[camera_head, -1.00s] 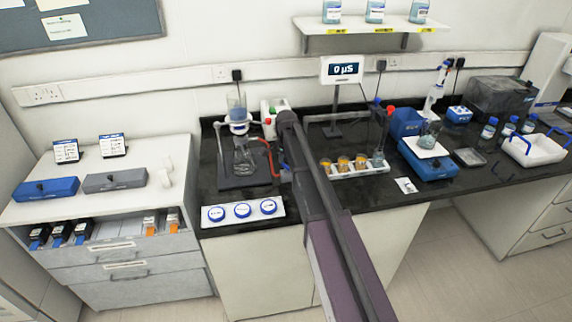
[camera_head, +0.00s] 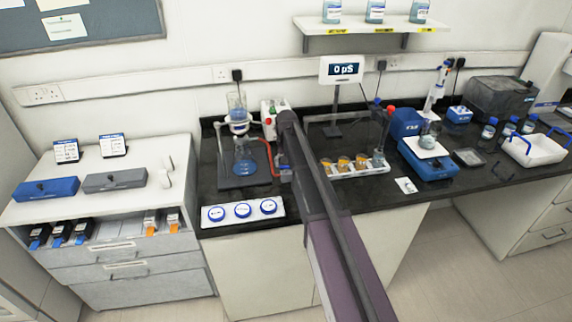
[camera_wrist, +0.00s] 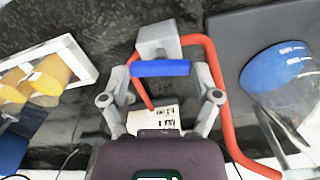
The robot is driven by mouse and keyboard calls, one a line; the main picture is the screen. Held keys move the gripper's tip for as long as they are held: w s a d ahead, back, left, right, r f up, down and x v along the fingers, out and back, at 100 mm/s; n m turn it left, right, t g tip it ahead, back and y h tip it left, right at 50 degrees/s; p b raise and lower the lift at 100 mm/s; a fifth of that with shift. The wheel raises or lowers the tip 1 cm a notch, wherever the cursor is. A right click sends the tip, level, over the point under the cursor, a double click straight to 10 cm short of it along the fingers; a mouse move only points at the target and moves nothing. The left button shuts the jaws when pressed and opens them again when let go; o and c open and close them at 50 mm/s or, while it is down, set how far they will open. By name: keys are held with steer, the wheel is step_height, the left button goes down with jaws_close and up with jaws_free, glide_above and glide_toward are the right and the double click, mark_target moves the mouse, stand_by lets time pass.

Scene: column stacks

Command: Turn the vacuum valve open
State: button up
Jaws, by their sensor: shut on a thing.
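The vacuum valve has a grey body (camera_wrist: 158,40) and a blue handle (camera_wrist: 160,68), seen in the wrist view with red tubing (camera_wrist: 211,62) running by it. My gripper (camera_wrist: 161,76) is shut on the blue handle, one finger at each end of it. The handle lies crosswise in the wrist view. In the head view my arm hides most of the gripper, and the valve is too small to read. The flask (camera_head: 245,167) stands left of the valve under a filter funnel (camera_head: 238,118) and holds blue liquid; its blue contents also show in the wrist view (camera_wrist: 278,68).
A white rack (camera_head: 345,170) with orange-topped vials stands just right of my arm. A white tray (camera_head: 216,216) with blue round pieces lies at the bench's front edge. A white box (camera_head: 270,108) stands behind the valve. A balance (camera_head: 430,162) is farther right.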

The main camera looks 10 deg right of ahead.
steer(key=shift+n, duration=1.2)
steer(key=o, duration=1)
steer(key=shift+c, duration=0.2)
